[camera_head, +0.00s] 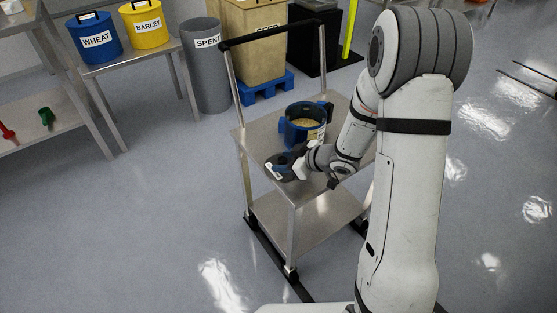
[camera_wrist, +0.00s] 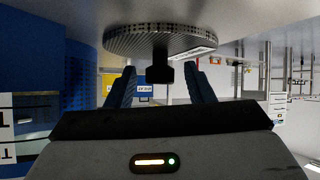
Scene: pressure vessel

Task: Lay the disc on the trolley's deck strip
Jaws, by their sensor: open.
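The disc (camera_wrist: 165,35) shows in the wrist view as a grey, ridged-edge plate with a dark knob (camera_wrist: 160,72). It lies flat against a pale surface at the top of that view. My gripper (camera_wrist: 160,88) is open, its two blue fingers standing either side of the knob with a small gap at each side. In the head view my gripper (camera_head: 290,163) is low over the front left corner of the trolley deck (camera_head: 255,137). A dark patch with a white label lies under it; the gripper partly hides it, and I cannot separate disc from deck strip there.
A blue pot (camera_head: 290,131) with pale contents stands on the deck behind my gripper. The trolley's black push handle (camera_head: 270,35) rises at the far left. A grey SPENT bin (camera_head: 206,70) and a bench with WHEAT (camera_head: 95,40) and BARLEY (camera_head: 146,27) buckets stand beyond.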

